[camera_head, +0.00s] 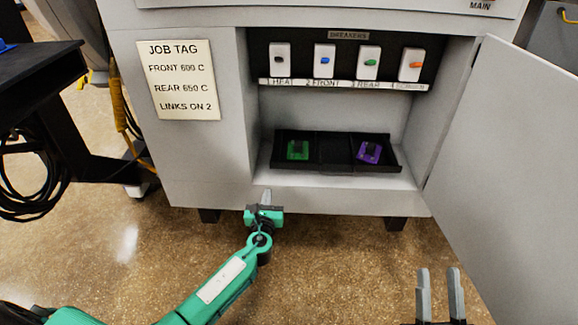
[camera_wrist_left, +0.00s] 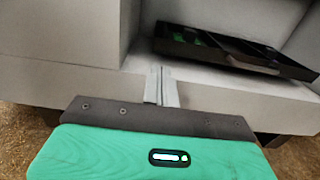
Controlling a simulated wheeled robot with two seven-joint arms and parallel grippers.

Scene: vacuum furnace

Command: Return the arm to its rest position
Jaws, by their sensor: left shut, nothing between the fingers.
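My left arm is green and reaches in from the lower left of the head view. Its gripper (camera_head: 266,197) is shut and empty, just in front of the lower front edge of the grey cabinet (camera_head: 235,165). In the left wrist view the two fingers of the left gripper (camera_wrist_left: 161,88) lie together against the cabinet's pale sill. My right gripper (camera_head: 439,290) shows at the lower right of the head view, its two grey fingers apart with nothing between them. The rest of the right arm is hidden.
A black tray (camera_head: 336,166) with a green piece (camera_head: 298,150) and a purple piece (camera_head: 369,152) sits in the open compartment under several breakers. The cabinet door (camera_head: 505,170) stands open at right. A dark table (camera_head: 35,70) stands left. Floor in front is clear.

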